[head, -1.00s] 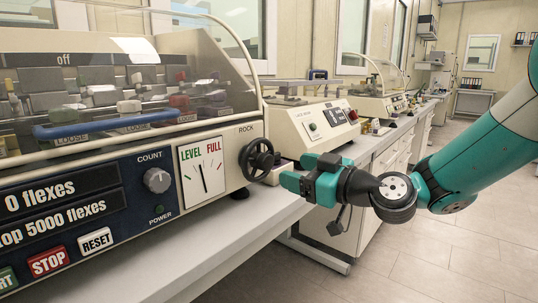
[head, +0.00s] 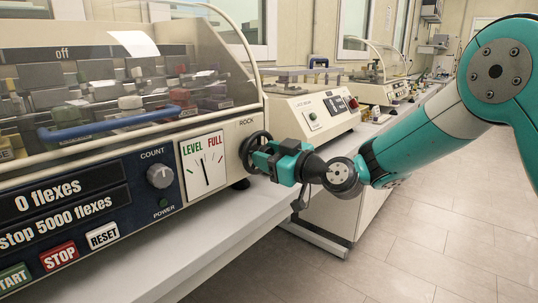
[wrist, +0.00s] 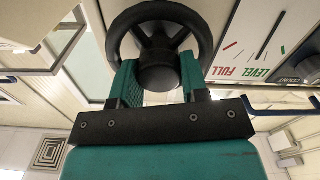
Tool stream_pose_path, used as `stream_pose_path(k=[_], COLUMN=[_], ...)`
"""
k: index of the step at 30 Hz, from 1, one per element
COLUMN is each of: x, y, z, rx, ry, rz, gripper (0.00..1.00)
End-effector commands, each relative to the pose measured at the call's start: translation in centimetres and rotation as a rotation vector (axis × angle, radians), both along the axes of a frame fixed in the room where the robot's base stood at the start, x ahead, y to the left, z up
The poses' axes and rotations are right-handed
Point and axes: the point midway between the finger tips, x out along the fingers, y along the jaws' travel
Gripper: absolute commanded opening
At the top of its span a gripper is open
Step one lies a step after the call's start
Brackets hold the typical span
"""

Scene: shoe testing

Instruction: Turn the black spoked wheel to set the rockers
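The black spoked wheel (head: 255,149), marked ROCK, is on the right of the machine's front panel. In the wrist view the wheel (wrist: 160,48) fills the top middle, with its round hub facing me. My gripper (head: 264,160) is at the wheel, its two teal fingers apart. In the wrist view my gripper's fingertips (wrist: 160,82) lie on either side of the hub, inside the rim; I cannot tell whether they touch it. The LEVEL/FULL gauge (head: 204,170) has its needle near upright, between the two words. The rockers sit behind the clear cover, labels unclear.
A blue bar handle (head: 110,124) crosses the cover's front. The COUNT knob (head: 160,176) and the RESET (head: 103,236) and STOP (head: 58,256) buttons are left of the gauge. Another machine (head: 312,110) stands beyond the wheel. The floor at right is clear.

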Motion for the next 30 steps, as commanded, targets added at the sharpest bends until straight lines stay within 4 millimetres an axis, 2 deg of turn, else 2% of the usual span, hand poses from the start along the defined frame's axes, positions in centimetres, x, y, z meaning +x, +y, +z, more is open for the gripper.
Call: stream_pose_path(k=[14,30], x=[0.0,0.08], y=[-0.06,-0.14], z=[-0.07,-0.06], rx=[0.044,0.323], ry=[0.057,0.417], rz=[0.0,0.0], gripper=[0.18,0.18])
